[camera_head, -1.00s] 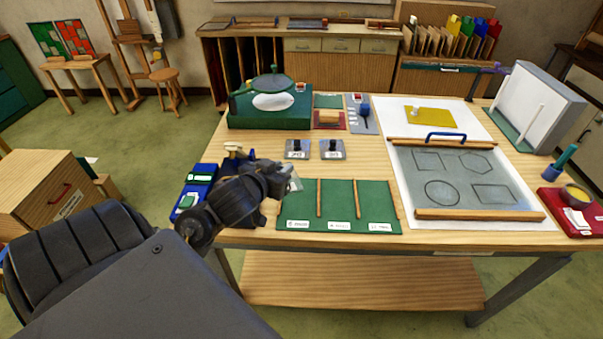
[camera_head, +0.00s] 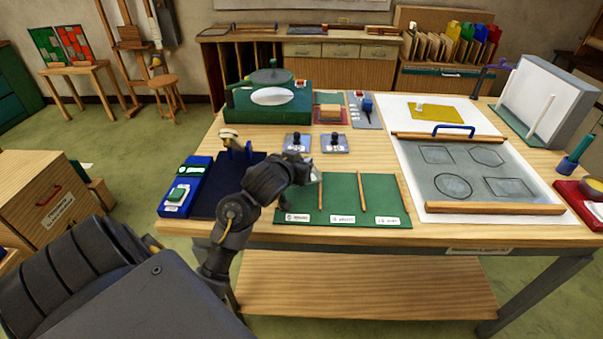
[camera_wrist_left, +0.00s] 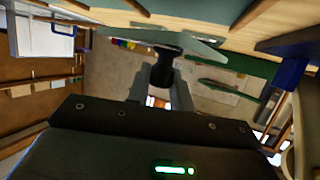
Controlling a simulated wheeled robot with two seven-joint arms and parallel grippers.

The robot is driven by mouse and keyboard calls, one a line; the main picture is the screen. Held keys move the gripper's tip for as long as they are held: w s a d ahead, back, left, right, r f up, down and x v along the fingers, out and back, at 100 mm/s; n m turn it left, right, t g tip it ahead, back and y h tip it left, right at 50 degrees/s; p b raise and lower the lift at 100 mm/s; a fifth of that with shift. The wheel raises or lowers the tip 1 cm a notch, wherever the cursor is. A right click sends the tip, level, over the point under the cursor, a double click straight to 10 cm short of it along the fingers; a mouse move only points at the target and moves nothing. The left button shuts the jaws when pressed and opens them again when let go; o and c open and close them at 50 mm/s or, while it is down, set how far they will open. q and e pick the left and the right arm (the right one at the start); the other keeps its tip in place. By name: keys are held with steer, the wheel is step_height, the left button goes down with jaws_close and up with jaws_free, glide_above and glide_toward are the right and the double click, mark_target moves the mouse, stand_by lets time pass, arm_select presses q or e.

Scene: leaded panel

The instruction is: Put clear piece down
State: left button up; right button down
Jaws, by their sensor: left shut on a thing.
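My left gripper (camera_head: 306,176) is over the left part of the green mat (camera_head: 385,195), close above it, near the left wooden divider. It is shut on a dark stem whose far end meets the clear piece (camera_wrist_left: 178,38), a flat, pale greenish plate. In the head view only a small edge of the clear piece (camera_head: 316,177) shows beside the fingertips. The gripper hides part of the left compartment. I cannot tell whether the piece touches the mat. My right gripper is not in view.
Two grey plates with black knobs (camera_head: 297,143) stand behind the mat. A blue tray (camera_head: 180,197) lies left of it. A framed panel with drawn outlines (camera_head: 470,172) lies to the right. A yellow sheet (camera_head: 432,112) lies behind that panel.

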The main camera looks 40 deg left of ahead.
arm_select(q)
steer(key=shift+f, duration=1.15)
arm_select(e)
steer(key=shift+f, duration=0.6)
arm_select(q)
steer(key=shift+f+b, duration=0.1)
steer(key=shift+b, duration=0.2)
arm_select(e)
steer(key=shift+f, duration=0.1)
